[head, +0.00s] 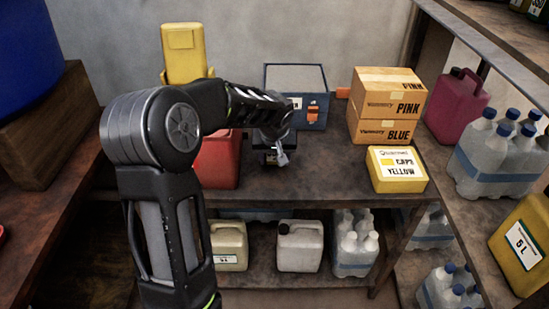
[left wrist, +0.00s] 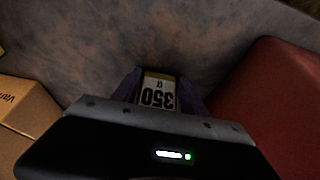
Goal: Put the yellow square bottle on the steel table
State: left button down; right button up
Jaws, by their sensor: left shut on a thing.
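My left gripper (head: 273,150) is over the middle of the worn tabletop (head: 310,181), between a red canister and the cardboard boxes. It is shut on a small labelled thing (left wrist: 158,92), whose white label with a yellow edge reads "350 g" upside down in the left wrist view. Dark purple shapes flank the label. The rest of the held thing is hidden by the gripper, so I cannot tell its full shape or whether it touches the table. A large yellow canister (head: 181,50) stands at the back, partly behind my left arm. My right gripper is not in view.
The red canister (head: 218,160) is close left of the gripper. A grey-blue crate (head: 296,80) stands behind it. The tabletop's front middle is clear.

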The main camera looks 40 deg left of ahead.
pick_arm(q)
jog(key=shift+f, duration=0.15)
jog(key=c, duration=0.6)
grip_release()
jog(key=shift+r, duration=0.3)
jog(key=p+v, duration=0.1)
jog(key=v, duration=1)
jog(key=shift+s+d+r, duration=0.1)
jog(key=shift+s+r, duration=0.05)
jog(key=shift+r, duration=0.2)
